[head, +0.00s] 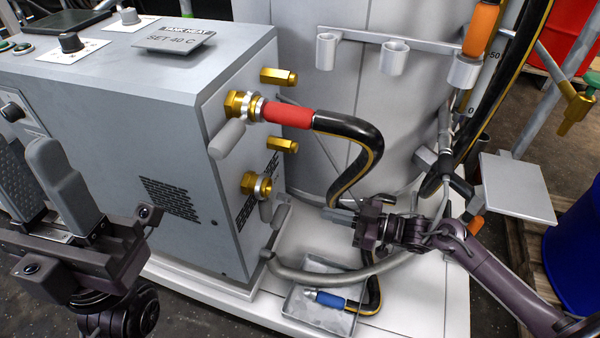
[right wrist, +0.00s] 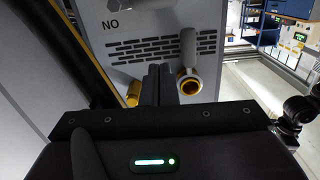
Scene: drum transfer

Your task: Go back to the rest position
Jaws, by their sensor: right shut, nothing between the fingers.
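My right gripper (head: 338,213) is in front of the white tank, right of the grey heater unit (head: 120,110). Its dark fingers lie together and nothing is between them; they also show side by side in the right wrist view (right wrist: 160,72). My left gripper (head: 48,180) is at the lower left in the head view, beside the heater unit. Its two grey fingers stand apart, with nothing visible between them. A black hose with a red grip (head: 288,115) is on the unit's upper brass port (head: 240,105). The lower brass port (head: 252,184) is bare.
A hose end with a blue grip (head: 330,299) lies in a grey tray (head: 297,300) on the white base. A grey hose (head: 330,277) passes just below my right gripper. Holder cups (head: 326,52), a hose with an orange grip (head: 481,28) and a small shelf (head: 515,188) are nearby.

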